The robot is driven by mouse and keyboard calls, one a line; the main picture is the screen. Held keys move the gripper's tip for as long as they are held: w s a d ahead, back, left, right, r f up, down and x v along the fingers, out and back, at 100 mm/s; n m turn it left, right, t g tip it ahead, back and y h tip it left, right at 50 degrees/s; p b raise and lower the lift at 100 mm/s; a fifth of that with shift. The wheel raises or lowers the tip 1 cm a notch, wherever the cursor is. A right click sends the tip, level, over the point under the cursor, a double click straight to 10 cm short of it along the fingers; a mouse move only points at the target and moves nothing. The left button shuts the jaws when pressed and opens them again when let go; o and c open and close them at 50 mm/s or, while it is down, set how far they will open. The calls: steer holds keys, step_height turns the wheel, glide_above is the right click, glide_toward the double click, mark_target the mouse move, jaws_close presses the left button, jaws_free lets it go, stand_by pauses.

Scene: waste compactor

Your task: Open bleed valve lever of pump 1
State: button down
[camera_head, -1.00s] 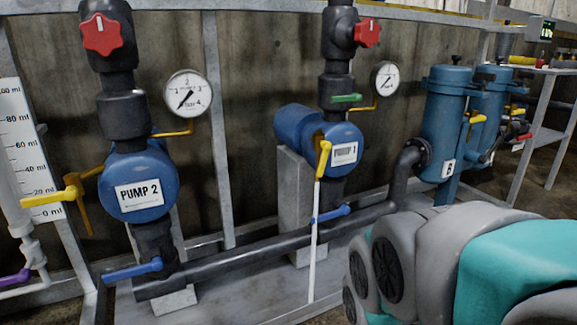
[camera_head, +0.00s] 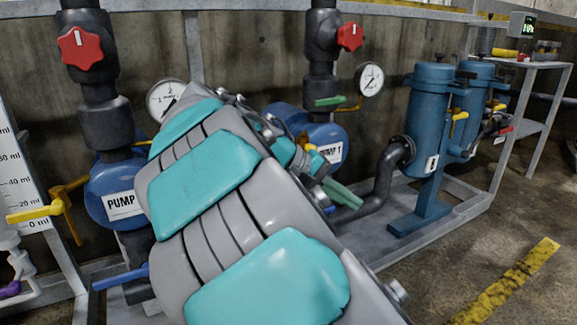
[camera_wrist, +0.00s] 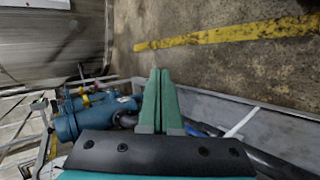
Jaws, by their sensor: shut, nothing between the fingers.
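Pump 1 (camera_head: 330,150) is the blue pump with a white label right of centre in the head view, partly covered by my arm. Its bleed valve lever is yellow; only a small yellow bit (camera_head: 311,148) shows beside the label, and the rest is hidden behind my wrist. My gripper (camera_head: 346,197) is shut and empty, its green fingers pointing down and right, in front of and below pump 1. The wrist view shows the green fingers (camera_wrist: 160,90) side by side, with nothing between them. I cannot tell whether they touch anything.
Pump 2 (camera_head: 117,200) is at left, with a yellow lever (camera_head: 45,208) beside it. A green lever (camera_head: 328,101) and a gauge (camera_head: 370,79) sit above pump 1. Blue filter vessels (camera_head: 430,125) and a dark elbow pipe (camera_head: 385,180) stand right. Floor at right is clear.

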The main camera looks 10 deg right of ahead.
steer(key=w+a+r+n+t+h+p, duration=0.1)
steer(key=w+a+t, duration=0.1)
steer(key=w+a, duration=0.35)
steer(key=w+a+r+n+t+h, duration=0.1)
steer(key=w+a, duration=0.1)
steer(key=a, duration=0.6)
steer(key=w+a+r+n+t+h+p, duration=0.1)
steer(key=w+a+t, duration=0.1)
steer(key=w+a, duration=0.35)
steer(key=s+b+x, duration=0.1)
steer(key=b+x, duration=0.1)
steer(key=x, duration=1)
steer(key=shift+d, duration=0.2)
steer(key=shift+f, duration=0.1)
steer(key=shift+h, duration=0.3)
steer(key=shift+w+d+f+t+h+b, duration=0.2)
steer(key=shift+d+f+t+h+b, duration=0.4)
steer(key=shift+h, duration=0.4)
